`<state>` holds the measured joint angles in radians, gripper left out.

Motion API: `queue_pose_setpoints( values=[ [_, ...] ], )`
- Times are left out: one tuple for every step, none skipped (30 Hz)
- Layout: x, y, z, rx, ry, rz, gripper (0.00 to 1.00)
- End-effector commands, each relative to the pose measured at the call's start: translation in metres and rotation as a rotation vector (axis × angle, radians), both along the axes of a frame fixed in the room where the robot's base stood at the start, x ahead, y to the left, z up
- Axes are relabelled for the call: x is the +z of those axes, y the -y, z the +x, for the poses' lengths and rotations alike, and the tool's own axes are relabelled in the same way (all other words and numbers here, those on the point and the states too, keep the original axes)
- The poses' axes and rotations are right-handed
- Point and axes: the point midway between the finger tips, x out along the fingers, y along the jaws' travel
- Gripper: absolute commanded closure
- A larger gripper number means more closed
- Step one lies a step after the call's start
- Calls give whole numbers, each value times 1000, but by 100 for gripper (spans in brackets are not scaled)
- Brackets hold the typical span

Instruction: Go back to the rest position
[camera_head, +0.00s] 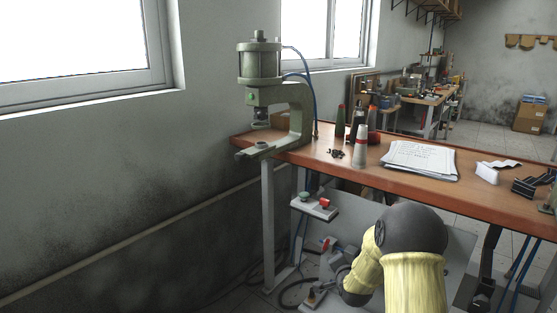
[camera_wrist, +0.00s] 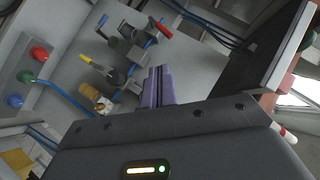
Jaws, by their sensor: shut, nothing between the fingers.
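My gripper (camera_wrist: 160,87) shows in the wrist view with its purple fingers together, shut and empty. It faces a grey panel (camera_wrist: 85,65) that carries valves and fittings, apart from it as far as I can tell. In the head view my yellow and dark grey arm (camera_head: 405,260) is low in front of the workbench, below the tabletop. The gripper's fingers are hidden there behind the arm.
A button box with a red button (camera_wrist: 38,53) shows left in the wrist view. Blue hoses hang nearby.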

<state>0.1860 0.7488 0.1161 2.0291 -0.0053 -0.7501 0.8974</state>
Motion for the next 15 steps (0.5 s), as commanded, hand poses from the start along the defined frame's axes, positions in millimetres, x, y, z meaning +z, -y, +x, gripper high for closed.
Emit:
queue_pose_setpoints(
  values=[
    [10, -7, -15, 42, -54, -56, 100],
    [13, -11, -24, 66, -91, -88, 100],
    [17, -15, -37, 101, -138, -132, 100],
    [20, -18, -48, 129, -175, -163, 100],
    [22, -21, -58, 156, -210, -194, 100],
    [26, -25, -73, 193, -257, -233, 100],
    [28, -27, -85, 222, -292, -261, 100],
    [31, -30, -97, 252, -326, -291, 100],
    [34, -33, -113, 293, -370, -327, 100],
    [36, -35, -127, 324, -405, -352, 100],
    [38, -37, -140, 356, -439, -378, 100],
    [41, -40, -158, 402, -483, -411, 100],
    [43, -42, -171, 433, -513, -433, 100],
    [44, -43, -185, 465, -544, -454, 100],
    [46, -44, -201, 504, -581, -477, 100]
  ],
)
